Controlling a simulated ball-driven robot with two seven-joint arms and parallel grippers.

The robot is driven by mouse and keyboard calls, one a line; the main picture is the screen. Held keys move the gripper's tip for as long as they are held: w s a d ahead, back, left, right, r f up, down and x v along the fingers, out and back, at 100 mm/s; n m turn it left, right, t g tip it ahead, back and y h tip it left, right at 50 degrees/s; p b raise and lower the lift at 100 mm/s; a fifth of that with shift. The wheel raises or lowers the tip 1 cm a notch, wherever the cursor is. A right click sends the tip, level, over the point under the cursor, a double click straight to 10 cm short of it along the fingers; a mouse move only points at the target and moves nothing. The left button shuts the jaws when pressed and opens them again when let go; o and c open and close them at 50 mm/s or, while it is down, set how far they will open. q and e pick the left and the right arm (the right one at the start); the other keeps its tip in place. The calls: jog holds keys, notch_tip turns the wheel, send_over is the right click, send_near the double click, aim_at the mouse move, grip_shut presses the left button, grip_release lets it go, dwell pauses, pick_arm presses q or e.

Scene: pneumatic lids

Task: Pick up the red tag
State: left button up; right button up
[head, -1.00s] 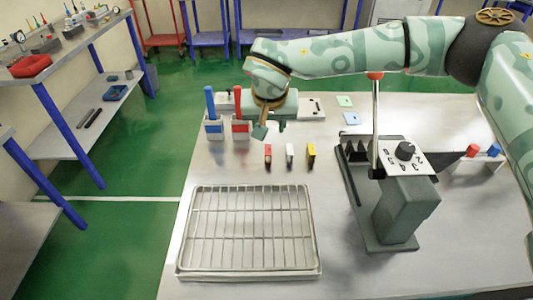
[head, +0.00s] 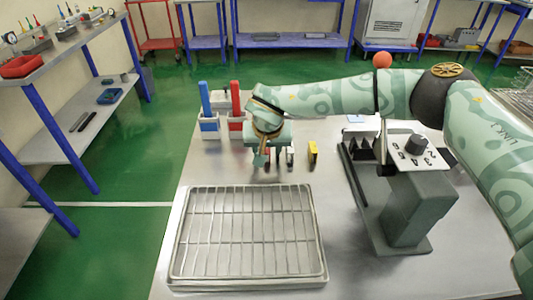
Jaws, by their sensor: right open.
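My right gripper (head: 275,160) points down over the row of small tags on the table, beyond the wire rack. It is open, with its fingers low near the table. The red tag stood at the left end of this row earlier. Now the gripper covers that spot, and I cannot make the tag out or tell whether it is between the fingers. A white tag (head: 290,157) shows partly beside the right finger. A yellow tag (head: 312,152) stands clear to the right. My left gripper is not in view.
A wire rack in a metal tray (head: 178,235) fills the table's front left. A blue-handled tool (head: 204,98) and a red-handled tool (head: 236,100) stand upright in holders behind left.

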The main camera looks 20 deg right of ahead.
jog(key=shift+r, duration=0.1)
grip_shut()
jog(key=shift+r, duration=0.15)
